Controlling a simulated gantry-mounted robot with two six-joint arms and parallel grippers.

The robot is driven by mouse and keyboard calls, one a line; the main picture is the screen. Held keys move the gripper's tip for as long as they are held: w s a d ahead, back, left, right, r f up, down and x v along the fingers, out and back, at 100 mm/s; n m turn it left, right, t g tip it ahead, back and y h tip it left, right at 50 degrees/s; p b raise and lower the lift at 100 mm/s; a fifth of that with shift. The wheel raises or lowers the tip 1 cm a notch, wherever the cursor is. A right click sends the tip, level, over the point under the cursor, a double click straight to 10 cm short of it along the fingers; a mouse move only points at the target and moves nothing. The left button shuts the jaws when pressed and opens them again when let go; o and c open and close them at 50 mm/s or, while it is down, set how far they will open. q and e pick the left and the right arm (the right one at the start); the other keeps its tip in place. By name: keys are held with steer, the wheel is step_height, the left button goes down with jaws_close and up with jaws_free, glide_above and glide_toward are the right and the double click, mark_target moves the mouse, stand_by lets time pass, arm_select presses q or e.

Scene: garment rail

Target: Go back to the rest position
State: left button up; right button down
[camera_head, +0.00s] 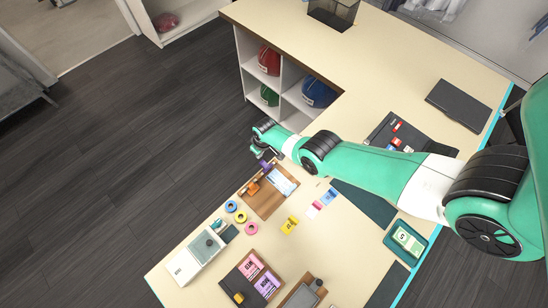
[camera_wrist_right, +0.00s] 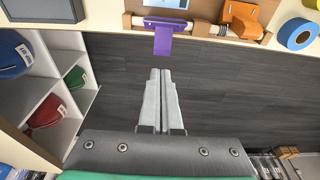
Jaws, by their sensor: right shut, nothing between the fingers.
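My right gripper (camera_head: 259,153) is at the end of the green arm, near the far left edge of the table. In the right wrist view its two fingers (camera_wrist_right: 161,75) are together with nothing between them. A purple piece (camera_wrist_right: 165,32) hangs on a light rail of a wooden stand (camera_wrist_right: 128,22), just beyond the fingertips and apart from them in that picture. An orange piece (camera_wrist_right: 242,20) is on the same rail, to its right. In the head view the wooden stand (camera_head: 268,203) lies below the gripper. My left gripper is not in view.
A shelf unit (camera_head: 243,58) with red, green and blue helmets stands beyond the gripper. Tape rings (camera_head: 231,206), a white device (camera_head: 190,263) and a green tray (camera_head: 405,240) are on the table (camera_head: 340,245). Dark floor (camera_head: 110,150) lies open on the left.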

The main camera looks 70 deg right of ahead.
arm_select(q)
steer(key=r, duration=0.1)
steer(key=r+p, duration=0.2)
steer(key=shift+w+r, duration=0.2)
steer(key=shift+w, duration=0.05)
arm_select(e)
steer(key=r, duration=0.1)
steer(key=w+r, duration=0.1)
steer(key=r, duration=0.1)
steer(key=w+d+r, duration=0.1)
steer(key=shift+w+r, duration=0.1)
steer(key=shift+r, duration=0.25)
